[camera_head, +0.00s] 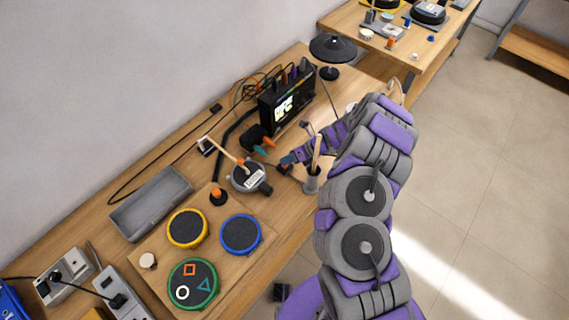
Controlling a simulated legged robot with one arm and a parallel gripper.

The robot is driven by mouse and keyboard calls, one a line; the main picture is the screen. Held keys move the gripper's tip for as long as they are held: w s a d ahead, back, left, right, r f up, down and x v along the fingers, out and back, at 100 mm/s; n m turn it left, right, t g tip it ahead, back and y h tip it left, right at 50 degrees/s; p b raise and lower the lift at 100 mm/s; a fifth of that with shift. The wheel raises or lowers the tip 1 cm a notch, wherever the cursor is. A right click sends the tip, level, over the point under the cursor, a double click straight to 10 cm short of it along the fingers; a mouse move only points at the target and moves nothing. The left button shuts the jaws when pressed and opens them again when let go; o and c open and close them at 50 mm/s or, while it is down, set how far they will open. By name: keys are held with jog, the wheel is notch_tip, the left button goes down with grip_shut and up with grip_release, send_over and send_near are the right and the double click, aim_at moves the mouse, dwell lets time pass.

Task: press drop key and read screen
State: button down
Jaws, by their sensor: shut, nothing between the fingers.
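My gripper (287,163) is at the end of my purple and grey arm, low over the middle of the bench. It looks small and dark here, with its fingers together and nothing visible between them. A black box with a lit screen (286,107) stands upright behind it; the screen's content is too small to read. I cannot tell which thing is the drop key. A round dark grey device with a pale label (254,179) lies left of my gripper, apart from it. Yellow (187,229), blue (240,235) and green-rimmed (193,284) round pads sit on a wooden board.
A grey tray (151,204) lies along the wall. A cup with sticks (312,182) stands close right of my gripper. Cables and plugs lie around the screen box. A black cymbal-like disc (333,47) stands at the far end. Power sockets (65,284) are at lower left.

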jog(key=shift+r+p, duration=0.45)
jog(key=shift+r, duration=0.2)
notch_tip(320, 180, up, 6)
jog(key=p, duration=0.4)
jog(key=shift+p, duration=0.35)
dwell(0.9)
